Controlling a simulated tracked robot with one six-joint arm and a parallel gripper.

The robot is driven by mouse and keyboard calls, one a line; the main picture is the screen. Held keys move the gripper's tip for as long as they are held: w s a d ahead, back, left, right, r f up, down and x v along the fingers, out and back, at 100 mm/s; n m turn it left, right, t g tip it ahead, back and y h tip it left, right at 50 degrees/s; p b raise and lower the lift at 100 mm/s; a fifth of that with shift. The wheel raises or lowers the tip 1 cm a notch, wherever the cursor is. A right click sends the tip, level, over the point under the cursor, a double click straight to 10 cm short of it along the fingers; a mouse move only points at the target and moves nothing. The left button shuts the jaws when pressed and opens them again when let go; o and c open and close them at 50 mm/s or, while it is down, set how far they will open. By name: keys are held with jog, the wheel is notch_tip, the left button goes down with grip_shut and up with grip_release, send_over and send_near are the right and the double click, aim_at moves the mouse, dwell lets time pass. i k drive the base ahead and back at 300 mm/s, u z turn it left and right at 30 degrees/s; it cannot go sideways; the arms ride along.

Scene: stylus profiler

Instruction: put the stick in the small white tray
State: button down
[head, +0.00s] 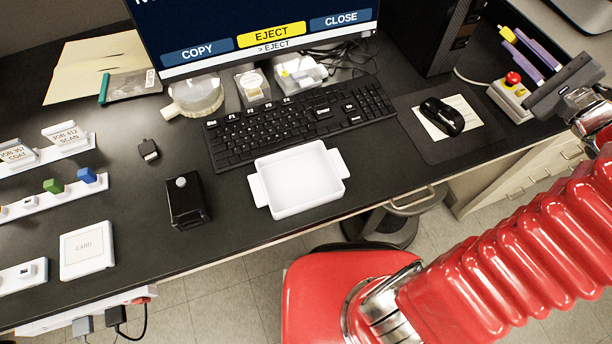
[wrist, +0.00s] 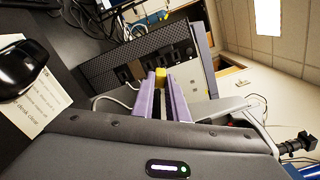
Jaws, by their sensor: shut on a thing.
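My gripper (head: 519,44) is at the upper right in the head view, with its purple fingers pointing up and left. It is shut on a small yellow piece, which looks like the stick (head: 507,34). The stick also shows between the fingertips in the wrist view (wrist: 160,74); most of it is hidden by the fingers. The small white tray (head: 262,196) stands empty near the desk's front edge, in front of the keyboard. My gripper is well to the right of the tray, raised and apart from it.
A keyboard (head: 300,120) lies behind the tray. A mouse (head: 442,117) lies on a pad to its right. A red-button box (head: 511,90) appears near my gripper. A black box (head: 186,200) stands left of the tray. The monitor (head: 260,35) and computer tower (head: 432,30) stand behind.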

aim_at(285, 175)
jog(key=k, duration=1.5)
